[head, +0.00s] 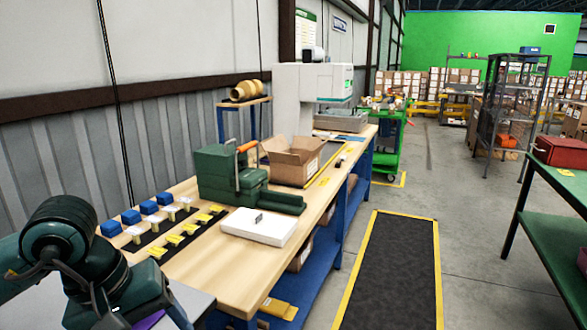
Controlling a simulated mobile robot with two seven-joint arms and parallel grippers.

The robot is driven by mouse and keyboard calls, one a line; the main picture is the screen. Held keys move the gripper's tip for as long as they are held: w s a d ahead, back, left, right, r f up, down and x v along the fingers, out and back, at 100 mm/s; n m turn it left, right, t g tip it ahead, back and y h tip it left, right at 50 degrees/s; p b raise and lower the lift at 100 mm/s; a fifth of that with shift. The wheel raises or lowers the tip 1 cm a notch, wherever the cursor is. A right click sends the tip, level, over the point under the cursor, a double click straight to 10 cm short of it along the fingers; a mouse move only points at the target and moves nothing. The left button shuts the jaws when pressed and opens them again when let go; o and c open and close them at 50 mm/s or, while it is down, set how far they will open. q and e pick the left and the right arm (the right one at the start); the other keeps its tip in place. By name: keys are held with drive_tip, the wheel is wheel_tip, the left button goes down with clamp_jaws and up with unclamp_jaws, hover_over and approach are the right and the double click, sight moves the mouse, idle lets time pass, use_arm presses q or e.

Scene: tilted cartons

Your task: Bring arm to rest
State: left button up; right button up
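My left arm, dark teal and black, comes in at the lower left corner of the head view, in front of the workbench's near end. Its far end, around my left gripper (150,312), is cut by the bottom edge, so its fingers and anything between them cannot be made out. A small purple patch shows beside it. My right arm and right gripper are not in view.
The wooden workbench (325,207) runs along the left wall. It holds an open carton (293,170), a green machine (222,172), a white box (259,226) and blue blocks (131,216). A dark floor mat (394,275) lies clear; a green table (555,218) stands right.

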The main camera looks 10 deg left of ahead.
use_arm(q)
drive_tip(key=s+d+n+g+h, duration=0.3)
drive_tip(key=d+h, duration=0.3)
drive_tip(key=d, duration=0.4)
drive_tip(key=d+r+n+t+h+p, duration=0.2)
drive_tip(key=d+r+n+h, duration=0.5)
drive_tip(key=n+h, duration=0.6)
drive_tip(key=w+a+f+n+t+y, duration=0.2)
drive_tip(key=w+n+t, duration=0.1)
drive_tip(key=n+t, duration=0.55)
drive_tip(key=w+a+f+n+t+y, duration=0.1)
drive_tip(key=w+f+n+t+y, duration=0.25)
drive_tip(key=n, duration=0.85)
drive_tip(key=w+a+f+n+t+y+p, duration=0.1)
drive_tip(key=a+f+n+t+y, duration=0.3)
drive_tip(key=f+n+y, duration=0.9)
drive_tip(key=s+f+n+g, duration=0.3)
drive_tip(key=s+f+n, duration=0.2)
drive_tip(key=f+n, duration=0.1)
drive_tip(key=s+a+f+n+g, duration=0.1)
drive_tip(key=s+f+n+g, duration=0.2)
drive_tip(key=s+f+n, duration=0.2)
wheel_tip(320, 180, down, 3)
drive_tip(key=shift+a+f+n+g+p, duration=0.1)
drive_tip(key=shift+a+n+g+p, duration=0.2)
drive_tip(key=shift+n, duration=0.75)
